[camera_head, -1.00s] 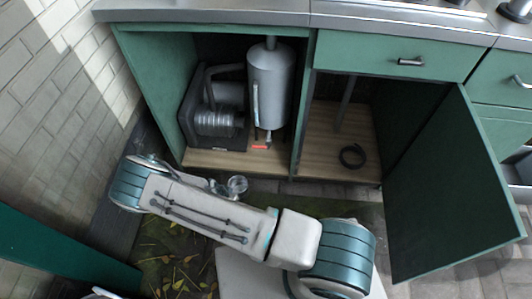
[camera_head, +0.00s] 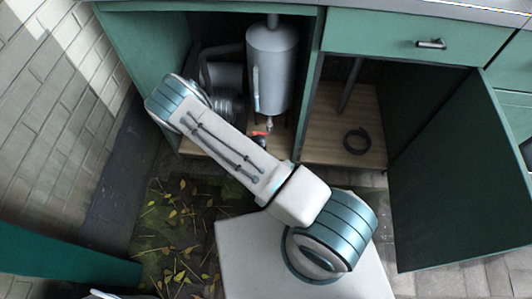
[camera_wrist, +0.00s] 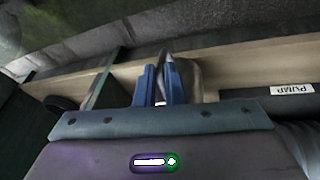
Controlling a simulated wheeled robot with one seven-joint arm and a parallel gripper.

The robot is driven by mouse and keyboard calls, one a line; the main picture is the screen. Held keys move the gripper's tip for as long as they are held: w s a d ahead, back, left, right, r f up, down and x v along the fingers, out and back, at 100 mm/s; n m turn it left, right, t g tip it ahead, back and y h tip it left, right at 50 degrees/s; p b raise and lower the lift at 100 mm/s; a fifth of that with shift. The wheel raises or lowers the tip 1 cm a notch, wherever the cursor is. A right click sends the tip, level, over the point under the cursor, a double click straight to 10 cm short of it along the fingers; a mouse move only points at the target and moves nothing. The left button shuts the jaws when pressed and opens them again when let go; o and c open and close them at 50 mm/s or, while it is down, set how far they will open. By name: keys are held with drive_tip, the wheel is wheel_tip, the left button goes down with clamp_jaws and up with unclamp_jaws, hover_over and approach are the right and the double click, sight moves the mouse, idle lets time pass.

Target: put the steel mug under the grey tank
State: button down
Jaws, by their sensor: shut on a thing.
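The grey tank (camera_head: 272,72) is an upright cylinder inside the left cabinet bay, with a thin outlet and a small red part (camera_head: 259,133) below it. My gripper (camera_wrist: 160,65) shows in the wrist view with its blue fingers close together, shut on the steel mug (camera_wrist: 188,76). Only a grey, shiny part of the mug shows beside and behind the fingers. The mug and gripper are at the cabinet's wooden floor board. In the head view my arm reaches into the left bay, and I cannot make out the mug there.
A dark pump with ribbed metal (camera_head: 228,105) stands left of the tank, partly behind my arm. A divider separates the right bay, where a black hose ring (camera_head: 356,140) lies. The green door (camera_head: 450,175) stands open at right. Brick wall (camera_head: 55,115) bounds the left.

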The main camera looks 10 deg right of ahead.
drive_tip(key=w+d+f+b, duration=0.1)
drive_tip(key=w+d+b, duration=0.1)
drive_tip(key=d, duration=0.4)
drive_tip(key=shift+w+d+f, duration=0.15)
drive_tip(key=shift+w+f, duration=0.1)
drive_tip(key=shift+w, duration=0.4)
drive_tip(key=c, duration=1.5)
unclamp_jaws()
drive_tip(key=shift+f, duration=0.1)
